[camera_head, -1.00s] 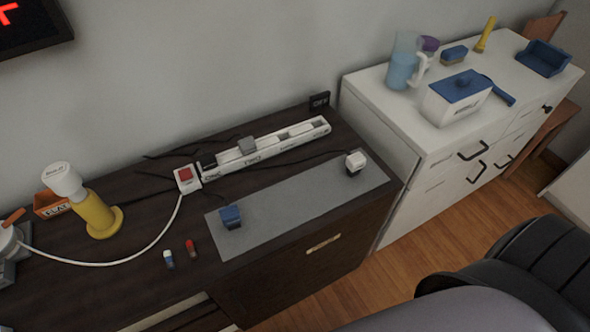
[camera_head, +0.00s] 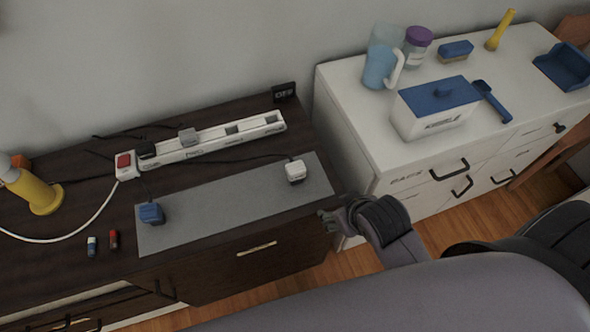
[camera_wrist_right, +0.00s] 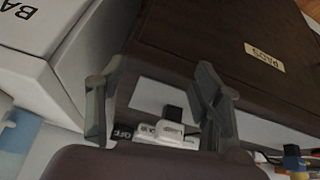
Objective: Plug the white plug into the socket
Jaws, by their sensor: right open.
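The white plug (camera_head: 295,170) sits on the right part of the grey mat (camera_head: 210,198), with a dark cord running back from it. The white power strip (camera_head: 215,143) lies behind the mat. Its right part has sockets (camera_head: 232,129) with nothing in them. A grey plug (camera_head: 188,135) and a black plug (camera_head: 146,150) are at its left part. My right gripper (camera_head: 326,218) is open and empty, in front and right of the white plug, by the cabinet's right front edge. In the wrist view its two fingers (camera_wrist_right: 155,95) are spread apart. My left gripper is out of view.
A blue plug (camera_head: 151,212) sits at the mat's left end. A red switch (camera_head: 124,163) is at the strip's left end. Two small batteries (camera_head: 103,242) lie left of the mat. A white dresser (camera_head: 345,135) stands to the right. The mat's middle is clear.

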